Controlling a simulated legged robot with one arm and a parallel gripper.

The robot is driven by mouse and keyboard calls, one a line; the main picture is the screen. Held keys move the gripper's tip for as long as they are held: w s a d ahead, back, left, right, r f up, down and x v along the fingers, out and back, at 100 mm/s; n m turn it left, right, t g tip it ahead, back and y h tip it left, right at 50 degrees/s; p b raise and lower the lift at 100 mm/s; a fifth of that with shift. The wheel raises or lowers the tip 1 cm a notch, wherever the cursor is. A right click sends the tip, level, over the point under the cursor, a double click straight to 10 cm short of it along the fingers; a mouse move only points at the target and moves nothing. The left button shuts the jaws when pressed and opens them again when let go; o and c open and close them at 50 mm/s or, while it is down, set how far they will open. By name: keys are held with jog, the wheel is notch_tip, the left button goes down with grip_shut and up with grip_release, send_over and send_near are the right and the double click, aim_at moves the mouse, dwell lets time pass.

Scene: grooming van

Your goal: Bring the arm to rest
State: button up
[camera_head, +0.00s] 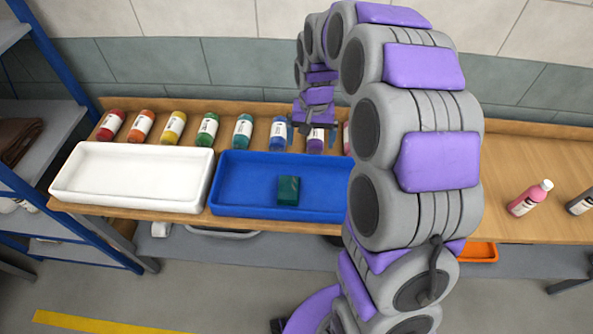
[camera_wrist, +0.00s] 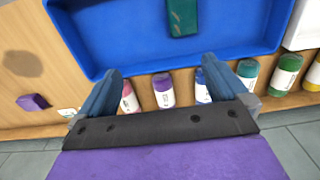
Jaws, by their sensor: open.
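My arm (camera_head: 415,130) rises in a tall arch through the right half of the head view. My gripper (camera_head: 308,131) hangs at its far end, over the back of the wooden bench (camera_head: 519,168) near the row of bottles. In the wrist view my gripper (camera_wrist: 168,90) has its two blue-grey fingers spread wide, with nothing held between them. A purple bottle (camera_wrist: 163,90) and a blue bottle (camera_wrist: 203,88) show beyond and between the fingers. Whether the fingers touch any bottle cannot be told.
A blue tray (camera_head: 232,198) holds a dark green block (camera_head: 288,190). A white tray (camera_head: 130,177) stands left of it. Several coloured bottles lie along the back. A pink bottle (camera_head: 530,198) stands at the right. A blue-framed shelf (camera_head: 75,75) is at the left.

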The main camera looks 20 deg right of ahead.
jog(key=s+a+r+n+g+b, duration=0.1)
jog(key=s+a+r, duration=0.15)
jog(key=s, duration=0.75)
jog(key=s+a+r+n, duration=0.1)
jog(key=s+r, duration=0.2)
jog(key=s, duration=0.6)
jog(key=s+d+f+n+b, duration=0.1)
jog(key=s+d, duration=0.2)
jog(key=s, duration=1.2)
jog(key=shift+n+g, duration=0.3)
jog(key=shift+g, duration=0.1)
